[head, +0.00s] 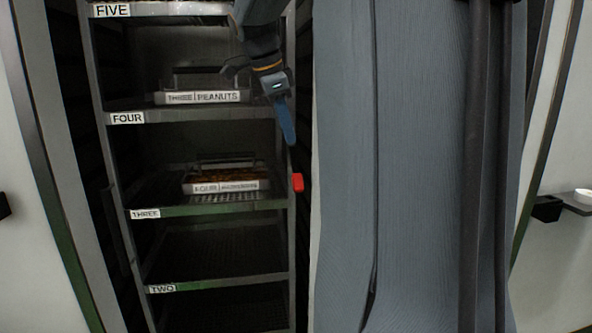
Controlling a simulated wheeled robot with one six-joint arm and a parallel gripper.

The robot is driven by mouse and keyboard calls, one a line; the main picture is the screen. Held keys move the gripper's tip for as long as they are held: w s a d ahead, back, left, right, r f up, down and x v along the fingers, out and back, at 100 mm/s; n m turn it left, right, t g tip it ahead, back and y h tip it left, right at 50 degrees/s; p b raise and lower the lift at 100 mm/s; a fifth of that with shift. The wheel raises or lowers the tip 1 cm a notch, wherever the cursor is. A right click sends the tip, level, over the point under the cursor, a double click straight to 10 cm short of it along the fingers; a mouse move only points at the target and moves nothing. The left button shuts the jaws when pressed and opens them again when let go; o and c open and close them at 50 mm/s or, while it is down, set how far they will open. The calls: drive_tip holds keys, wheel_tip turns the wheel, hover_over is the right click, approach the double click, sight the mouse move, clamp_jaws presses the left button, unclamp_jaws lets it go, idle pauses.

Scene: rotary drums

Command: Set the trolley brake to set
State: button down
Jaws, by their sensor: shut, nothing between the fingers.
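A tall dark metal trolley rack (108,170) stands left of centre, with shelves labelled five, four, three and two from the top down. A small red part (297,182) sits on its right upright, a little above the level of the shelf labelled three; whether it is the brake, and its setting, I cannot tell. My gripper (287,138) comes in from the top and points down, its blue fingers shut and empty. The fingertips are just above and slightly left of the red part in the picture, with a small gap. The trolley's foot is out of view.
The shelf labelled two (215,281) looks empty. A large grey-blue panel (420,200) fills the right, close beside the trolley. A small dark bracket (547,208) juts out at far right.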

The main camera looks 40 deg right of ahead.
drive_tip(key=shift+f, duration=0.1)
drive_tip(key=p, duration=0.3)
approach(300, 183)
drive_tip(key=s+f, duration=0.2)
drive_tip(key=shift+w+d+f+p, duration=0.25)
drive_tip(key=shift+w+d+f, duration=0.35)
drive_tip(key=shift+f, duration=0.15)
drive_tip(key=shift+w+d+f+p, duration=0.2)
drive_tip(key=shift+w+d+f, duration=0.35)
drive_tip(key=shift+f, duration=0.25)
drive_tip(key=shift+b, duration=0.3)
